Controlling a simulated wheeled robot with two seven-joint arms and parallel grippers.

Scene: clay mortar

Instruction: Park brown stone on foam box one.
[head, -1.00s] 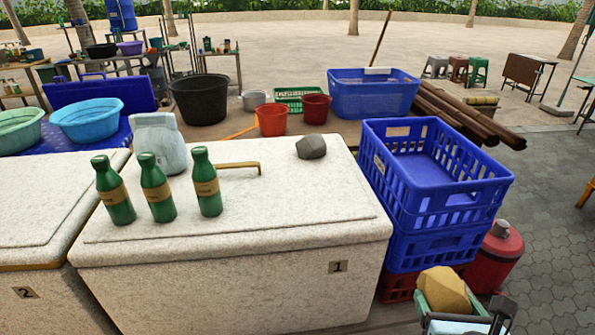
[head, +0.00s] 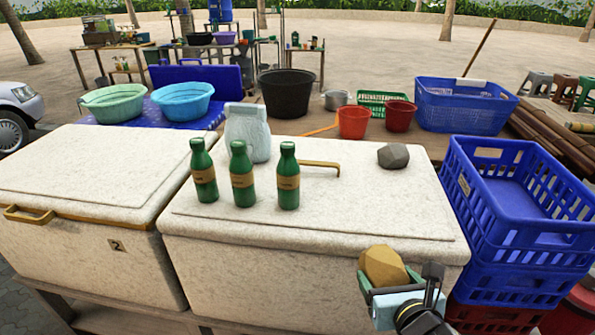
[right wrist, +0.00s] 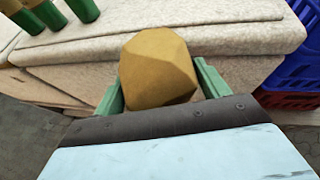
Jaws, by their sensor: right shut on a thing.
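The brown stone (head: 383,267) is a tan, faceted lump held in my right gripper (head: 385,284). The right gripper is shut on it, with green fingers on both sides; the stone also shows in the right wrist view (right wrist: 158,68). It is in front of the right front part of foam box one (head: 330,262), a white speckled box with a closed lid. In the head view the stone overlaps the box's front face, below the lid's top. The box's number label is not visible in the head view now. My left gripper is not in view.
On box one's lid stand three green bottles (head: 242,175), a pale jug-like bag (head: 247,132) and a dark grey stone (head: 393,155). The lid's front right is clear. Blue crates (head: 510,215) stand right of it; foam box two (head: 90,190) stands left.

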